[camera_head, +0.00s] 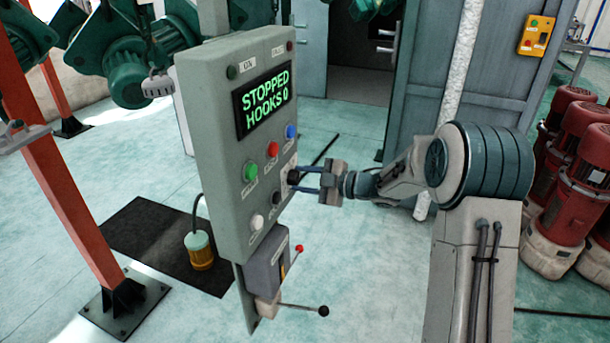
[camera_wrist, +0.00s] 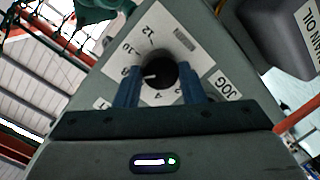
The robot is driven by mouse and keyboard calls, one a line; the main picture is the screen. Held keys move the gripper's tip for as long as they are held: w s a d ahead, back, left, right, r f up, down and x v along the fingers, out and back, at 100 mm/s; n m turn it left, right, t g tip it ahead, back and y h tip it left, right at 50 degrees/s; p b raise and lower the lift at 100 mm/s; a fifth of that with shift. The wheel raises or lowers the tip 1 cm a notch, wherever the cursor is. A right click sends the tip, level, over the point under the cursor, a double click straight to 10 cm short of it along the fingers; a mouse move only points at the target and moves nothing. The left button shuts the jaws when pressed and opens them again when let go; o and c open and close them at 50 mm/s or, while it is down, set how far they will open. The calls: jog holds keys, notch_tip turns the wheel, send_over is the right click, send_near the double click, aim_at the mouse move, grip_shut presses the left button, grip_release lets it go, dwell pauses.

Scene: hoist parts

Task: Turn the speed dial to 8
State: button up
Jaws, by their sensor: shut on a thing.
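The speed dial (camera_wrist: 163,75) is a round black knob on a white scale plate in the wrist view. Its white pointer line aims left, towards a figure at the left finger that looks like 8, though it is partly covered. My gripper (camera_wrist: 161,72) is shut on the dial, one blue finger on each side. In the head view the dial (camera_head: 293,176) is at the right edge of the grey control panel (camera_head: 222,165), with my gripper (camera_head: 298,180) on it from the right.
The display (camera_head: 264,101) reads STOPPED, HOOKS 0. Green (camera_head: 250,171), red (camera_head: 272,149) and blue (camera_head: 291,131) buttons sit left of and above the dial. A lever (camera_head: 303,309) sticks out below the panel. Red machines (camera_head: 575,180) stand at the right.

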jog(key=shift+f, duration=0.1)
dwell(0.3)
jog(key=o, duration=1)
jog(key=shift+d, duration=0.1)
jog(key=b+v, duration=0.3)
jog(key=v, duration=1)
jog(key=shift+d, duration=0.3)
